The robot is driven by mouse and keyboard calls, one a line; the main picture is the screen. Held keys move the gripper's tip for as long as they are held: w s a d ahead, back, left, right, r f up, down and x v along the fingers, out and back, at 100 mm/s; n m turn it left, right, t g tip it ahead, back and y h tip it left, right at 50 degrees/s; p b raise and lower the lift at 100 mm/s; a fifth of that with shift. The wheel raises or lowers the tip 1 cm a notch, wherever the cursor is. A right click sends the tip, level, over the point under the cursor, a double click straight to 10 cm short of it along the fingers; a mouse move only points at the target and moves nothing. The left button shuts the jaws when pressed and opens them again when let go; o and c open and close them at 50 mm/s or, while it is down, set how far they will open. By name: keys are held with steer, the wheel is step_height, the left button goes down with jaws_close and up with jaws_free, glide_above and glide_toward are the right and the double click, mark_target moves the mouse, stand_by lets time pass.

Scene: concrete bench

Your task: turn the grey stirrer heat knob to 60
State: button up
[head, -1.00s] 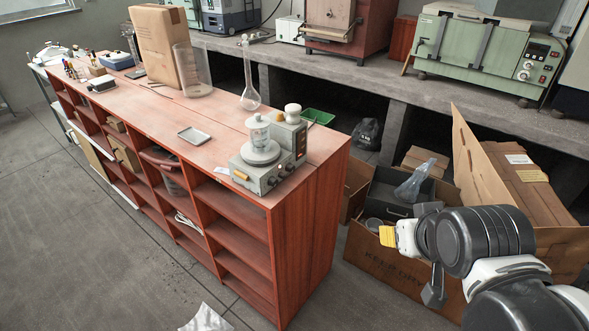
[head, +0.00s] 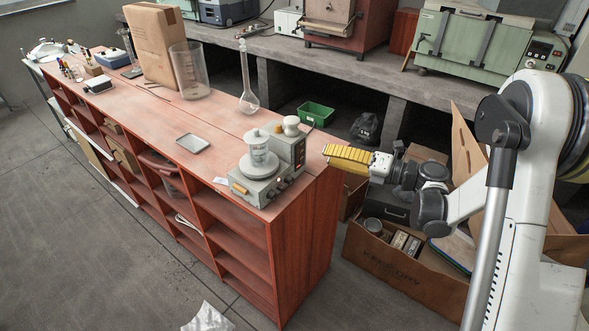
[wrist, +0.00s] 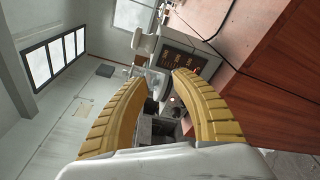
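In the wrist view the yellow fingers (wrist: 161,77) are apart with nothing held. A dark panel (wrist: 183,62) shows beyond their tips, and grey equipment is partly hidden between them.
A grey upright unit (head: 287,150) stands against the stirrer's back. An open cardboard box (head: 400,265) is on the floor at right.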

mark_target(292, 181)
steer(key=s+f+n+g, duration=0.2)
steer(key=s+f+g, duration=0.1)
steer(key=f, duration=0.4)
steer(key=b+x, duration=0.1)
steer(key=x, duration=0.6)
steer(key=b+x, duration=0.1)
steer(key=x, duration=0.2)
steer(key=shift+s+a+f+b, duration=0.1)
steer(key=shift+a+f+b, duration=0.2)
steer(key=shift+f+b, duration=0.05)
